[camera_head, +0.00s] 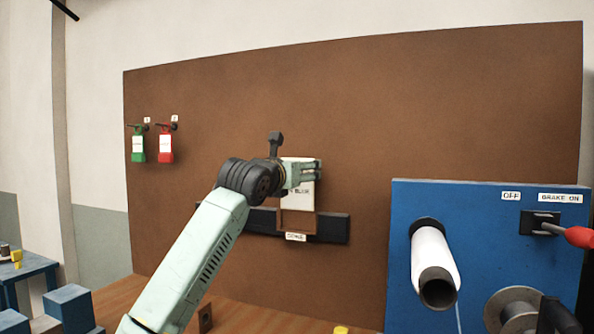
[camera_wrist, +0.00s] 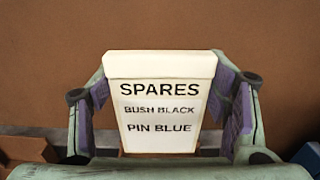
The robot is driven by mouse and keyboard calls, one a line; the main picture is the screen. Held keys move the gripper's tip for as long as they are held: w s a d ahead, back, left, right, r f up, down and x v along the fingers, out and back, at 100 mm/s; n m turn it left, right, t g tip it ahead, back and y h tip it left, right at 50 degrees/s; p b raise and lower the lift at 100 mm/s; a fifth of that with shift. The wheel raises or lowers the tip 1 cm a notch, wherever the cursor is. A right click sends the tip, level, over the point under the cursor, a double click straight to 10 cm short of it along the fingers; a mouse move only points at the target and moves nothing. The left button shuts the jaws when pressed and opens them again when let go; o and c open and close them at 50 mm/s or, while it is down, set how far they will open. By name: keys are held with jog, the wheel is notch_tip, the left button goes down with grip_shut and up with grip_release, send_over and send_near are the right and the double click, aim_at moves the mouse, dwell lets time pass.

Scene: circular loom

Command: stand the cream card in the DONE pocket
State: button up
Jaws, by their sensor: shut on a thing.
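The cream card (camera_head: 299,194) stands upright in front of the brown board. In the wrist view the card (camera_wrist: 160,101) faces me and reads SPARES, BUSH BLACK, PIN BLUE. My gripper (camera_head: 311,170) is shut on the card near its upper part, with the purple finger pads at its left and right edges in the wrist view (camera_wrist: 162,88). The brown DONE pocket (camera_head: 295,222) is directly below the card, with a white label under it. The card's lower end meets the pocket's top; I cannot tell how deep it sits.
A dark rail (camera_head: 334,228) runs along the brown board (camera_head: 400,110) behind the pocket. Green (camera_head: 138,145) and red (camera_head: 165,146) tagged items hang at left. A blue machine panel (camera_head: 480,240) with a white roller (camera_head: 433,260) and red-ended lever (camera_head: 578,237) stands close at right.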

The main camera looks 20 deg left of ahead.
jog(key=b, duration=0.4)
send_over(297, 210)
jog(key=shift+w+f, duration=0.1)
jog(key=shift+f, duration=2.1)
jog(key=o, duration=1.4)
jog(key=s, duration=1.2)
jog(key=shift+a, duration=0.25)
